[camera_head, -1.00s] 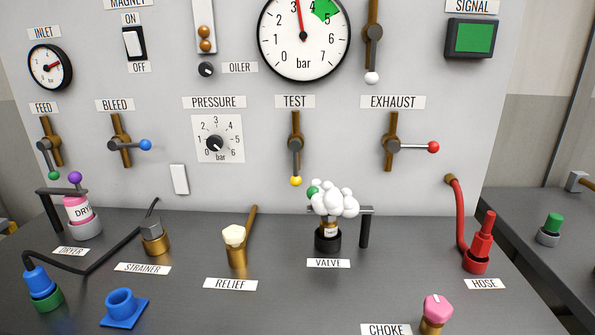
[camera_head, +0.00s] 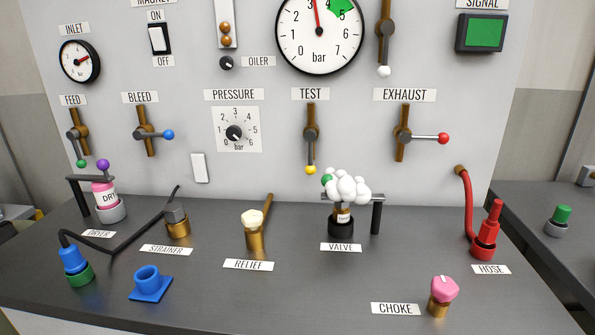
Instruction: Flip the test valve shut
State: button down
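The test valve (camera_head: 311,135) is on the upright panel under the TEST label (camera_head: 310,94). Its grey lever hangs straight down, in line with the brown vertical pipe, and ends in a yellow knob (camera_head: 311,169). The exhaust valve (camera_head: 403,136) to its right has its lever turned sideways to a red knob (camera_head: 443,138). The bleed valve (camera_head: 146,134) also has its lever sideways, with a blue knob. The feed valve (camera_head: 77,132) has its lever down, with a green knob. My gripper is not in view.
The pressure dial (camera_head: 238,130) is left of the test valve. Below, the dark bench (camera_head: 330,285) carries the valve fitting with white foam (camera_head: 346,188), the relief fitting (camera_head: 254,230), the red hose (camera_head: 483,235) and the pink choke knob (camera_head: 444,290). Space before the yellow knob looks clear.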

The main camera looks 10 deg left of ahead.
aim_at(311, 135)
jog(key=k, duration=0.55)
jog(key=u, duration=0.4)
jog(key=i, duration=1.4)
jog(key=u, duration=0.1)
